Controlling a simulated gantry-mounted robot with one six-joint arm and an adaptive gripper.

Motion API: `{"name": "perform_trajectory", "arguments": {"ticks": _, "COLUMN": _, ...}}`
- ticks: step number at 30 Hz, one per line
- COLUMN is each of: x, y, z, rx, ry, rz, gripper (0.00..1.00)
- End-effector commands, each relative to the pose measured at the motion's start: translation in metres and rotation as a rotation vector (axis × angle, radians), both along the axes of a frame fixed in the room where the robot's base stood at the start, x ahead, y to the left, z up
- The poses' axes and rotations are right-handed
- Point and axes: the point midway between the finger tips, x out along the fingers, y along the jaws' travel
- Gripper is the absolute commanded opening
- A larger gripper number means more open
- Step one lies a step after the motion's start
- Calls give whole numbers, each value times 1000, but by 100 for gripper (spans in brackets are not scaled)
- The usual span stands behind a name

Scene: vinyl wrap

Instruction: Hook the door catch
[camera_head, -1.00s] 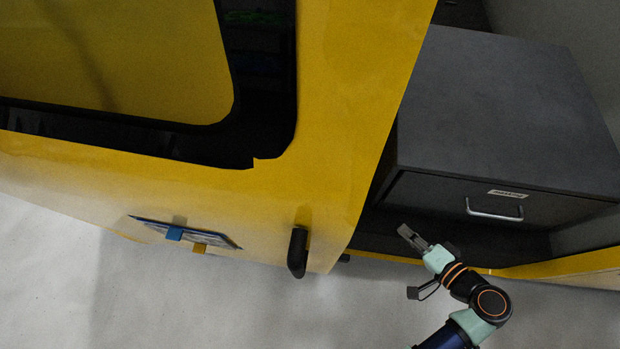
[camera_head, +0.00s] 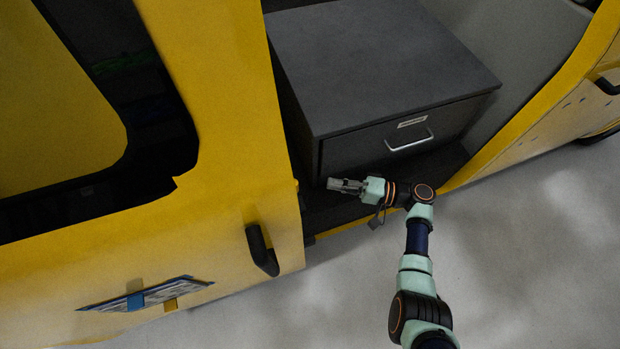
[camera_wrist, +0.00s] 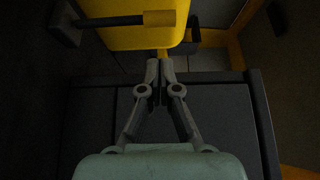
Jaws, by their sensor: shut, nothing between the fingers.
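The yellow door (camera_head: 250,130) stands at the left of the head view with a black handle (camera_head: 262,252) near its lower edge. My gripper (camera_head: 333,184) is just right of the door's edge, in front of the grey cabinet, pointing left. In the wrist view my gripper (camera_wrist: 160,68) is shut and empty, its tips just below a narrow yellow part. A dark bar with an orange-brown end (camera_wrist: 159,18) crosses a yellow panel (camera_wrist: 145,38) beyond the tips. I cannot tell for certain which part is the door catch.
A grey cabinet (camera_head: 380,60) with a metal drawer handle (camera_head: 409,140) stands right behind my arm. A yellow body panel (camera_head: 560,110) is at the right. A blue-and-yellow-clipped sheet (camera_head: 145,294) is on the door. The pale floor (camera_head: 520,260) is open.

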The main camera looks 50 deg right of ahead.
Motion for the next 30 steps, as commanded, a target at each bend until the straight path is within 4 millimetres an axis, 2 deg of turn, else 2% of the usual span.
{"name": "perform_trajectory", "arguments": {"ticks": 9, "x": 52, "y": 26, "z": -3, "rx": -1, "ry": 0, "rz": 6, "gripper": 0}}
{"name": "perform_trajectory", "arguments": {"ticks": 15, "x": 78, "y": 38, "z": -2, "rx": -1, "ry": 0, "rz": 4, "gripper": 0}}
{"name": "perform_trajectory", "arguments": {"ticks": 20, "x": 86, "y": 41, "z": 0, "rx": 0, "ry": 0, "rz": 2, "gripper": 0}}
{"name": "perform_trajectory", "arguments": {"ticks": 30, "x": 86, "y": 41, "z": 0, "rx": 0, "ry": 1, "rz": 1, "gripper": 0}}
